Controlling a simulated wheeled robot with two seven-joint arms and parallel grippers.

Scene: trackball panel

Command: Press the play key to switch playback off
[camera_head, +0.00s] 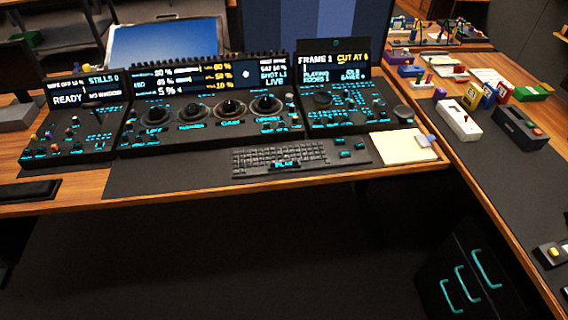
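A key with a glowing cyan label that seems to read PLAY (285,163) is at the front middle of a dark keyboard (250,158). The keyboard lies on the desk in front of the central panel. The right screen (333,67) shows FRAME 1, yellow text starting CUT AT, and smaller lines that seem to include PLAYING and IDLE. Neither of my grippers is in view, and nothing covers the keyboard.
The central panel (215,118) has several round trackballs behind the keyboard. A pale notepad (405,147) lies right of it. Small boxes, including a white one (457,119), stand on the right-hand desk. The desk before the keyboard is clear.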

